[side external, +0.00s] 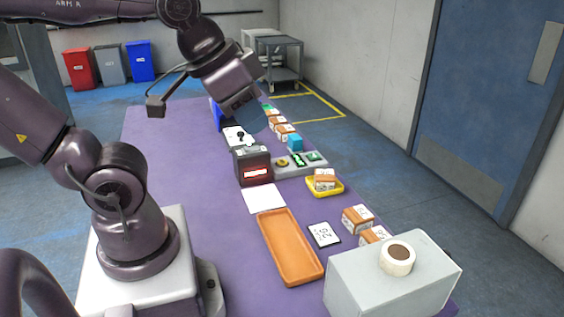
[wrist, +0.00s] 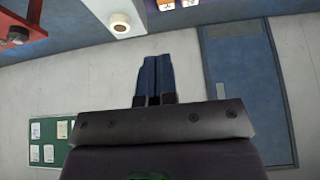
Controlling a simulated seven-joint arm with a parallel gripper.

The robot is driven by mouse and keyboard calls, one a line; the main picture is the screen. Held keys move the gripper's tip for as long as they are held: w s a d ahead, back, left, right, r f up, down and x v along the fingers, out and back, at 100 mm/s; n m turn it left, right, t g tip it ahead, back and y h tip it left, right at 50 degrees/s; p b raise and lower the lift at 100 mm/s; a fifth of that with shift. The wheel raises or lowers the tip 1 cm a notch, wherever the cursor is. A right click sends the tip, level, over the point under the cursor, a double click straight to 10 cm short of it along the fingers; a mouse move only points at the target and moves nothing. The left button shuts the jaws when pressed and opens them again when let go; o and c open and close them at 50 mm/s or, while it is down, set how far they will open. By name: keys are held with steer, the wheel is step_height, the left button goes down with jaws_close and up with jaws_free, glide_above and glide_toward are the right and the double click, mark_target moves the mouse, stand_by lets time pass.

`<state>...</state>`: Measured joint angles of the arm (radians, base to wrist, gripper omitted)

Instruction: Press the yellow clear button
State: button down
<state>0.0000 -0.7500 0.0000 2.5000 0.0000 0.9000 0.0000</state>
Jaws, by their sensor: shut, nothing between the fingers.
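A grey button panel (side external: 300,168) lies on the purple table in the side external view. A small round yellow button (side external: 282,162) sits at its left end, beside two green parts (side external: 305,158). My gripper (side external: 250,119) is raised above the table, behind and to the left of the panel in that view, apart from it. In the wrist view my two dark blue fingers (wrist: 154,60) are together with nothing between them. The button does not show in the wrist view.
A dark scanner box (side external: 253,168) with a red-lit window stands left of the panel. A yellow tray (side external: 337,190) holds another box. An orange tray (side external: 290,250) lies in front. The table's left side is bare.

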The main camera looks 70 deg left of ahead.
stand_by(0.5)
steer(key=n+g+y, duration=0.3)
steer(key=n+g, duration=0.3)
steer(key=n, duration=1.1)
glide_above(282, 161)
steer(key=d, duration=0.4)
step_height(282, 161, down, 17)
steer(key=shift+a+r+n, duration=0.1)
steer(key=shift+a+n, duration=0.05)
steer(key=shift+n, duration=0.35)
steer(key=shift+s, duration=0.1)
steer(key=x, duration=1.2)
steer(key=shift+w+f, duration=0.2)
steer(key=shift+f, duration=0.8)
